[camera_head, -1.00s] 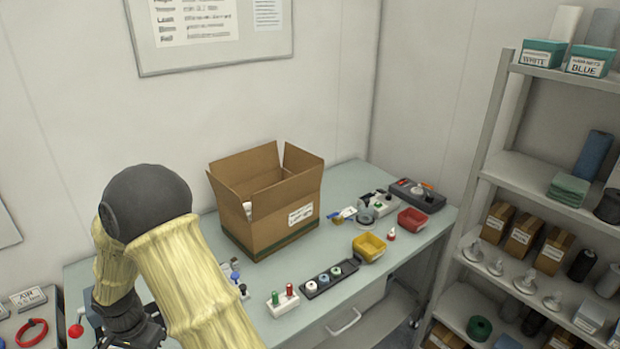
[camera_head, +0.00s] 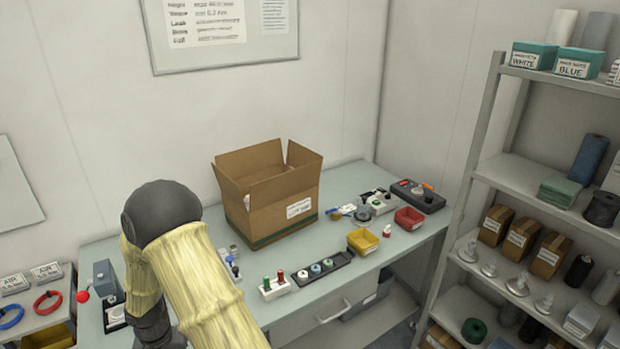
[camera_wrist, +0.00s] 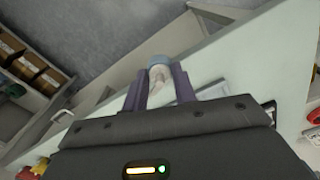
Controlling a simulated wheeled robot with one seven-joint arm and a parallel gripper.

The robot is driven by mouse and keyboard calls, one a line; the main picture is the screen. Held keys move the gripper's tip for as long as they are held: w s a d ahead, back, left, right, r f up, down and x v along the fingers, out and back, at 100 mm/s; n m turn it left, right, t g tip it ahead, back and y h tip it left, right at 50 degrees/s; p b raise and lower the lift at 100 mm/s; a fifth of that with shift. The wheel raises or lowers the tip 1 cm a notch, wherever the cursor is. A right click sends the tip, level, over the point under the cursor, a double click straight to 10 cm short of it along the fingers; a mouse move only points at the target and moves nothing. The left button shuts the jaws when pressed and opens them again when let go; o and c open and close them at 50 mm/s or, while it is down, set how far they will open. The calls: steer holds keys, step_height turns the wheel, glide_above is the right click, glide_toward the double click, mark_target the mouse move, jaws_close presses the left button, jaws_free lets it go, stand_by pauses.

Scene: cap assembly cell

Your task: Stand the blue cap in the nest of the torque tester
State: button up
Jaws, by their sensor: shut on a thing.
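My gripper (camera_wrist: 160,88) is shut on a small pale thing with a blue end (camera_wrist: 159,61), which looks like the blue cap. It sits between the two fingertips, and the fingers hide part of it. In the head view my arm hides the fingertips and the held thing. I cannot tell for sure which device is the torque tester. A grey upright device (camera_head: 104,278) with a red ball stands at the table's left end, close to my wrist. A dark box-shaped device (camera_head: 416,196) lies at the far right corner.
An open cardboard box (camera_head: 270,205) stands at the back of the table. In front are a dark rack (camera_head: 338,263) with several caps and a white block (camera_head: 274,289) with green and red pegs. Yellow (camera_head: 362,241) and red (camera_head: 409,218) bins stand right. A shelf unit (camera_head: 470,175) rises beyond.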

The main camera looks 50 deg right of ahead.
step_height(320, 180, down, 9)
steer(key=n, duration=0.7)
steer(key=shift+s+n, duration=0.3)
steer(key=shift+n, duration=0.1)
steer(key=shift+f, duration=0.1)
